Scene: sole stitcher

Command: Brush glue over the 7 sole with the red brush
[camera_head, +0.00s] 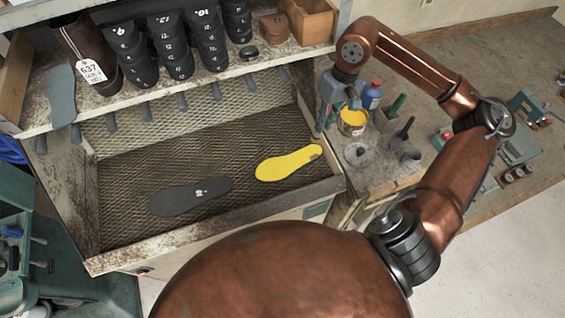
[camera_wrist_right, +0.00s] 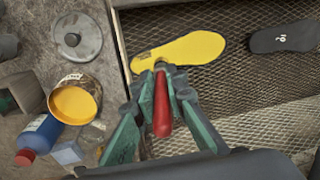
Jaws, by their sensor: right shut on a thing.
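A yellow-covered sole (camera_head: 288,163) lies on the mesh tray at its right side. It also shows in the wrist view (camera_wrist_right: 188,48), with a darker patch at one end; I cannot read a number on it. A dark sole (camera_head: 190,197) with a white mark lies to its left, partly visible in the wrist view (camera_wrist_right: 285,37). My right gripper (camera_head: 319,134) is over the yellow sole's right end, shut on the red brush (camera_wrist_right: 162,108). The brush tip is close to the sole's edge; I cannot tell whether it touches. My left gripper is not in view.
An open pot of yellow glue (camera_head: 352,120) stands on the bench right of the tray (camera_head: 110,185), with a round lid (camera_head: 357,154) and a blue bottle (camera_head: 372,94) nearby. A shelf above the tray holds several numbered dark soles (camera_head: 170,45) and a tagged boot (camera_head: 85,50).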

